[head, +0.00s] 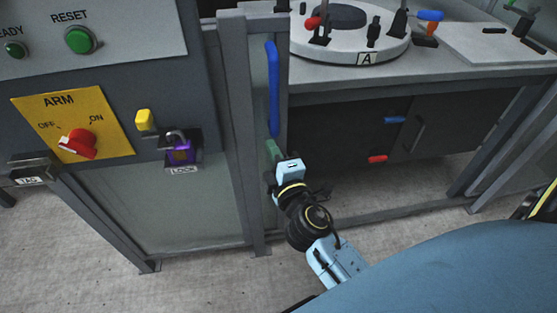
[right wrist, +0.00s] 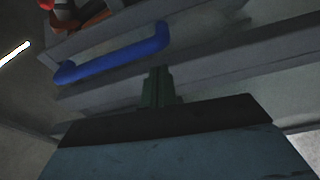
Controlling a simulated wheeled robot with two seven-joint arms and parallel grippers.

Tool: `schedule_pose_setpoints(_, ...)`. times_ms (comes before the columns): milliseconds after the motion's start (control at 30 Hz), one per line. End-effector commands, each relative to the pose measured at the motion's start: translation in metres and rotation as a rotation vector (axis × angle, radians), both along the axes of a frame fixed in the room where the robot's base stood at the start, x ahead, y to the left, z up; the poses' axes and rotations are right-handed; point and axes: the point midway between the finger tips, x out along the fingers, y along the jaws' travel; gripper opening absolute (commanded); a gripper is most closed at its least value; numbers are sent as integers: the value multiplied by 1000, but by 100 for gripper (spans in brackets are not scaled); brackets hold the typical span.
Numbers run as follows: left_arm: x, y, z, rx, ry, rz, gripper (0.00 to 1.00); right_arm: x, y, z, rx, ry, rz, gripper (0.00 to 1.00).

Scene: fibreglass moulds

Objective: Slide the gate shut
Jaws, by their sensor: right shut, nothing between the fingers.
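The gate (head: 284,112) shows as a narrow grey-framed edge beside the grey post, with a long upright blue handle (head: 273,88). Most of its panel seems hidden behind the post and cabinet. The space to its right stands open. My right gripper (head: 272,150) is shut and empty, its green fingers just below the handle's lower end. In the right wrist view the shut fingers (right wrist: 158,88) point toward the blue handle (right wrist: 115,52); whether they touch it I cannot tell. My left gripper is not in view.
A control cabinet (head: 185,50) with a yellow ARM switch plate (head: 72,125) and a purple padlock (head: 180,150) stands to the left. Behind the opening is a workbench (head: 440,72) with a round fixture (head: 350,48) marked A. Grey posts border the opening.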

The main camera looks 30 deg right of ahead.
Motion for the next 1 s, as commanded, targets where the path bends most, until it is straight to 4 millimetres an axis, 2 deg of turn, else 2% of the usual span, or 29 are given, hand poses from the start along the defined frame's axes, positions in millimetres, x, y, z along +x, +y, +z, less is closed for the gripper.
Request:
schedule_pose_setpoints(100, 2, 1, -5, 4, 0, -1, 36, 19, -4, 2, -2, -1, 0, 0)
schedule_pose_setpoints(300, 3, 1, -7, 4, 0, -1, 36, 37, -6, 1, -1, 1, 1, 0)
schedule_pose_setpoints(833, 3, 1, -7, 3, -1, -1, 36, 40, -8, 1, 0, 2, 2, 0)
schedule_pose_setpoints(1000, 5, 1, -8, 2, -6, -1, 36, 38, -18, 1, -3, 4, 17, 0)
